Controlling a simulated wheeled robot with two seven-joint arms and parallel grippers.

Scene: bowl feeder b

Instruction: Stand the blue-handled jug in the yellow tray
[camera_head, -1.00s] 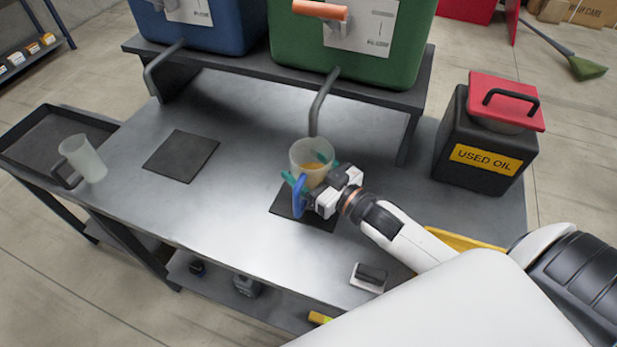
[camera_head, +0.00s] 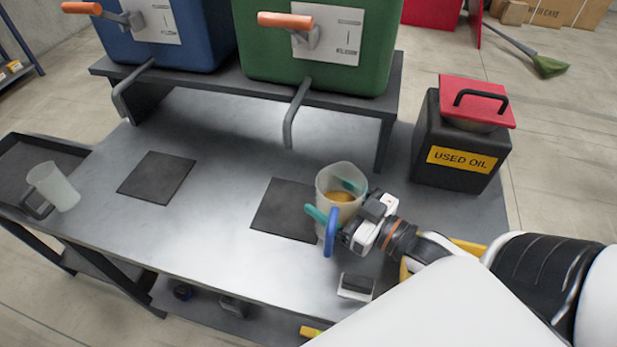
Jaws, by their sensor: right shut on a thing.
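The blue-handled jug (camera_head: 337,182) is a translucent cup with amber liquid in it. It looks upright, just right of the right-hand dark mat (camera_head: 282,212). My right gripper (camera_head: 338,213) is shut on the jug, with its teal fingers around the body near the blue handle (camera_head: 330,234). I cannot tell how far the jug is above the bench. The yellow tray (camera_head: 466,247) is mostly hidden behind my right arm; only strips of its edge show at the bench's right. My left gripper is not in view.
A dark-handled jug (camera_head: 52,187) stands on the dark tray (camera_head: 32,158) at left. Blue (camera_head: 165,30) and green (camera_head: 318,45) tanks with spouts stand at the back. A used oil can (camera_head: 462,140) stands right. A small block (camera_head: 356,286) lies near the front edge.

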